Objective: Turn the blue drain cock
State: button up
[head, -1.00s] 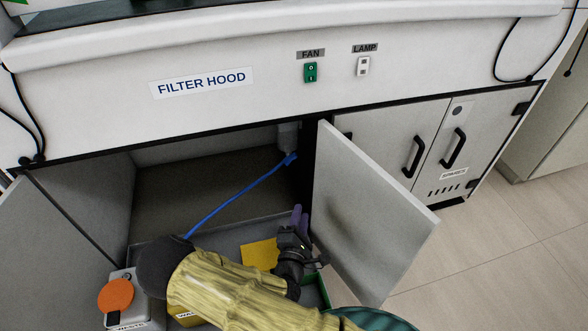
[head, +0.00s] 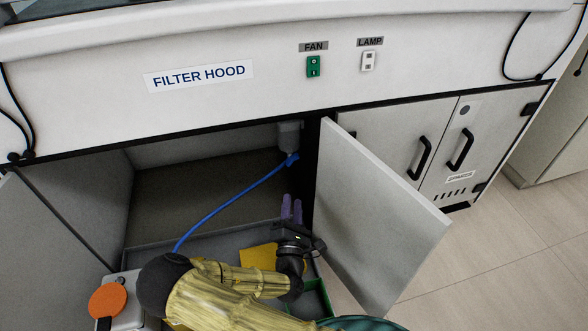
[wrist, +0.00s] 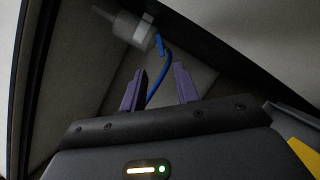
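The blue drain cock (head: 292,160) is at the lower end of a grey drain fitting (head: 289,136), high at the back right of the open cupboard. In the wrist view the cock (wrist: 160,44) shows as a small blue piece beside the pale drain body (wrist: 132,30). A blue hose (head: 235,200) runs from it down to the left. My gripper (head: 292,208) is below and in front of the cock, purple fingers pointing up towards it. The fingers are apart and empty in the wrist view (wrist: 160,88), with the cock beyond the gap, not touched.
An open cupboard door (head: 375,220) stands close to the right of my gripper; another open door (head: 50,255) is at the left. A container with an orange lid (head: 108,301) stands at the lower left. A yellow item (head: 260,257) lies below my gripper.

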aim_at(294, 162)
jog(key=b+x, duration=0.4)
jog(key=x, duration=0.8)
jog(key=shift+w+r+b, duration=0.1)
jog(key=shift+w+b, duration=0.3)
grip_shut()
